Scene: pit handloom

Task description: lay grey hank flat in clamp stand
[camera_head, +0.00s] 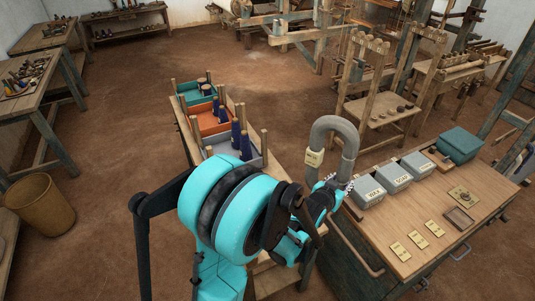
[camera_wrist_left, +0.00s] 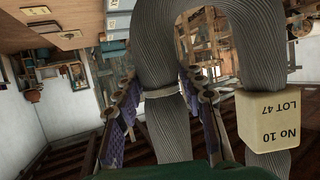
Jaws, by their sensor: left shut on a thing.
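The grey hank (camera_head: 346,128) is a thick ribbed loop bent into an arch. It stands upright above my left gripper (camera_head: 328,190), clear of the right-hand bench. In the left wrist view the hank (camera_wrist_left: 186,22) fills the upper middle. One leg passes between the fingers of my left gripper (camera_wrist_left: 163,92), which is shut on it near a pale band. The other leg hangs outside the fingers and carries a cream tag (camera_wrist_left: 268,120) reading "No 10 LOT 47". The tag also shows in the head view (camera_head: 314,158). I cannot make out a clamp stand. My right gripper is not in view.
A wooden bench (camera_head: 395,215) at right holds grey labelled boxes (camera_head: 394,173), a teal box (camera_head: 459,145), cards and a small wooden tray (camera_head: 459,218). Behind my arm stand teal, orange and grey trays (camera_head: 207,121) with dark cones. Open floor lies beyond.

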